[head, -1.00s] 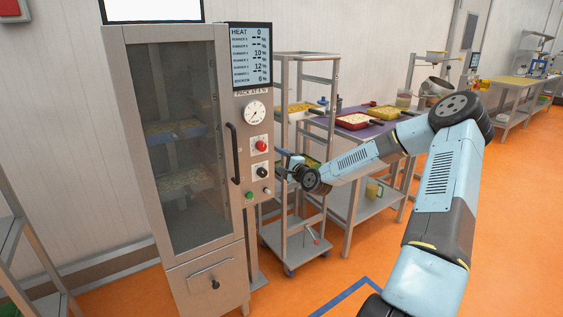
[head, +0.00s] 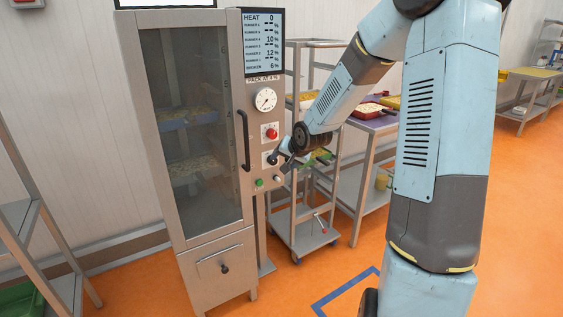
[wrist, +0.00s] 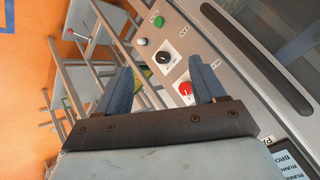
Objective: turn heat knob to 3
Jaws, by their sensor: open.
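A tall grey drying cabinet (head: 190,130) has a control strip on its right side. A display (head: 263,42) on top reads HEAT 0. A red knob (head: 271,133) on a white plate sits below the round gauge. A black knob (head: 271,159) on another white plate is below the red one. In the wrist view, the black knob (wrist: 166,58) appears between my fingertips and the red knob (wrist: 185,89) beside the right finger. My gripper (wrist: 160,66) is open and empty, facing the panel; contact is not visible.
A green button (head: 259,182) and a grey button (head: 277,178) sit under the knobs. The long black door handle (head: 244,140) stands out to the left. A wheeled rack (head: 300,235) with trays stands close on the right, behind my arm.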

